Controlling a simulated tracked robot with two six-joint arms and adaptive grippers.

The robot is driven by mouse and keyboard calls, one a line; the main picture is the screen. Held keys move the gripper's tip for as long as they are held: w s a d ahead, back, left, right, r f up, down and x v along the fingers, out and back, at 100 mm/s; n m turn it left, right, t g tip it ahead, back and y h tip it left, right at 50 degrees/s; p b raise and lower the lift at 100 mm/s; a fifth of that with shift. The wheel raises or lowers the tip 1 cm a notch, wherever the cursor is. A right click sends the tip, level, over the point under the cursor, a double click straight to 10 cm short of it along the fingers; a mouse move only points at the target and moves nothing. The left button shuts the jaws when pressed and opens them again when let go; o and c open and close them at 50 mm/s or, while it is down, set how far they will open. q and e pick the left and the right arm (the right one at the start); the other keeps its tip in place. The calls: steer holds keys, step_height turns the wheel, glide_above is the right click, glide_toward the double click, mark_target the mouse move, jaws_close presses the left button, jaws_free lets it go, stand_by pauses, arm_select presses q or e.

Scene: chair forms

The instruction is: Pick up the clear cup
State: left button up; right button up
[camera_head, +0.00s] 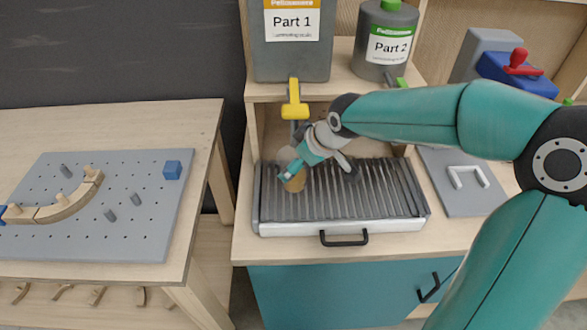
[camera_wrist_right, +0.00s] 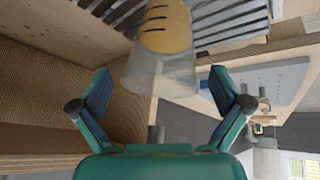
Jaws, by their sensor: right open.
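The clear cup (camera_head: 294,183) has orange-yellow contents in part of it and sits at the left end of the slatted grey tray (camera_head: 345,228). My right gripper (camera_head: 291,169) is at the cup and hides part of it in the head view. In the right wrist view, the clear cup (camera_wrist_right: 163,65) is ahead of my open right gripper (camera_wrist_right: 163,88), with its clear end between the two fingertips. A gap shows on each side of the cup there. My left gripper is not in view.
A yellow-handled tap (camera_head: 295,105) hangs just above and behind the cup, under the Part 1 container (camera_head: 292,45). The Part 2 container (camera_head: 385,40) stands to its right. A pegboard (camera_head: 110,225) with curved wood pieces lies on the left table.

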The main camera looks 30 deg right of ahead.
steer(key=shift+w+f, duration=0.15)
steer(key=shift+f, duration=0.15)
steer(key=shift+c, duration=0.3)
steer(key=c, duration=0.8)
steer(key=shift+c, duration=0.2)
steer(key=shift+r, duration=0.1)
